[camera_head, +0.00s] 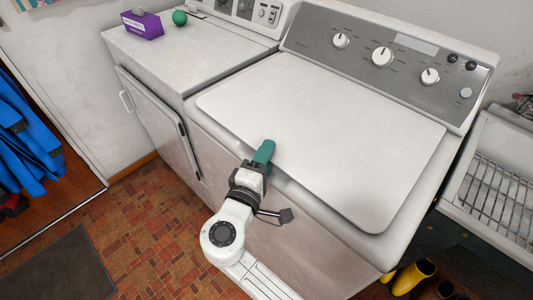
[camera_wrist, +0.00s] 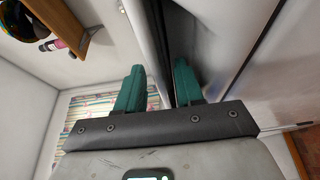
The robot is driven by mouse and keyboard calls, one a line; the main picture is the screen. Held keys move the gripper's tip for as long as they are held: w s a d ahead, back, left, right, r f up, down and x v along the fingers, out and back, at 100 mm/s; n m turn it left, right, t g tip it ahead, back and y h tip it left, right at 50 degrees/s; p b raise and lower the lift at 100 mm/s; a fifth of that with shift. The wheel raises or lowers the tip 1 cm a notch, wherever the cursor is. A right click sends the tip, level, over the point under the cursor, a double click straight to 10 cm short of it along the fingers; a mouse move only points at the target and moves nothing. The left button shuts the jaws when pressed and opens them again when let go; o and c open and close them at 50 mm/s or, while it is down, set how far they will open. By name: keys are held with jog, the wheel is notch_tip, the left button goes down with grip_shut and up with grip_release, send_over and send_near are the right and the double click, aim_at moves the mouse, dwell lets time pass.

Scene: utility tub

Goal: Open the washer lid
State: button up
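The washer lid (camera_head: 330,130) is a large white panel lying flat and closed on the white washer (camera_head: 310,235). My gripper (camera_head: 264,152) is at the lid's front edge, left of its middle, with green fingers. In the wrist view the two green fingers of my gripper (camera_wrist: 158,82) stand apart. A pale edge and a dark gap run between and beyond them; I cannot tell whether either finger touches the lid.
The washer's control panel (camera_head: 385,55) with knobs stands behind the lid. A dryer (camera_head: 185,50) is at left, with a purple box (camera_head: 142,25) and green ball (camera_head: 180,17) on it. A sink (camera_head: 497,190) is at right; yellow boots (camera_head: 413,276) stand on the floor.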

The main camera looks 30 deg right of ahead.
jog(key=shift+w+d, duration=0.1)
jog(key=shift+c, duration=0.2)
grip_shut()
dwell(0.5)
